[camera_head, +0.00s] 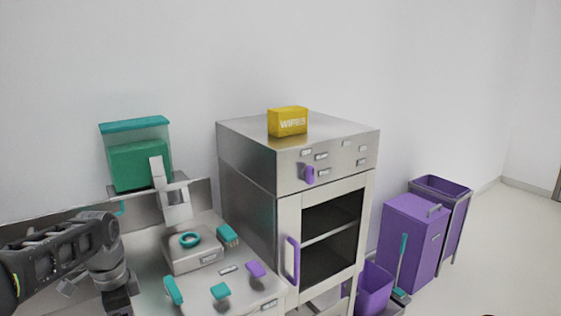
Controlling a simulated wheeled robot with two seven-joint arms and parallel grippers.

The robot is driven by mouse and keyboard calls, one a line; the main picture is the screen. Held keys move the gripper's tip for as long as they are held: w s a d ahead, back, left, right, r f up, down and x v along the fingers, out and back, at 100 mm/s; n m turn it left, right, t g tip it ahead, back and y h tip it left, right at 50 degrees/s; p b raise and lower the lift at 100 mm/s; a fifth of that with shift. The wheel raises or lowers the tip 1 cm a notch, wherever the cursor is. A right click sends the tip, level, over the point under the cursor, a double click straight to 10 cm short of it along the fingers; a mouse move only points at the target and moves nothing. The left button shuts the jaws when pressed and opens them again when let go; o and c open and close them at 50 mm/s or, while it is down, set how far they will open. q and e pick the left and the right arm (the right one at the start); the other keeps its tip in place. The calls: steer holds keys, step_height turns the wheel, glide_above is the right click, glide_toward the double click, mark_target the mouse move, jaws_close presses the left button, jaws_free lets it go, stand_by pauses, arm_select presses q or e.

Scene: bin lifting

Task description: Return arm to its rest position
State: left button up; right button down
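My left arm (60,258) comes in from the left edge and bends downward at its wrist. My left gripper (118,302) is at the bottom edge of the picture, over the left part of the steel counter. Its fingers are too small and cut off to tell whether they are open or shut, and I see no object held. My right gripper is not in view. The purple bin (374,286) stands on the floor at the right of the steel cabinet (250,215), well away from my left gripper.
The counter holds a teal-lidded dispenser (140,165), a scale-like device (192,252) and several small teal and purple items. A yellow wipes box (287,122) sits on the cabinet. Taller purple bins (412,240) stand at the right; floor beyond them is clear.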

arm_select(q)
steer(key=s+d+f+n+h, duration=0.1)
steer(key=d+f+n, duration=0.1)
steer(key=d+f, duration=0.75)
steer(key=s+d+f+n+h, duration=0.1)
steer(key=d+f+n+h, duration=0.1)
steer(key=d+f, duration=0.8)
steer(key=s+d+f+n, duration=0.4)
steer(key=s+f, duration=0.4)
steer(key=s, duration=0.2)
steer(key=s+d+f+n, duration=0.4)
steer(key=s+f+n, duration=0.1)
steer(key=s+f, duration=0.4)
steer(key=shift+s+d+f+h, duration=0.25)
steer(key=shift+s+h, duration=0.05)
steer(key=shift+s, duration=0.2)
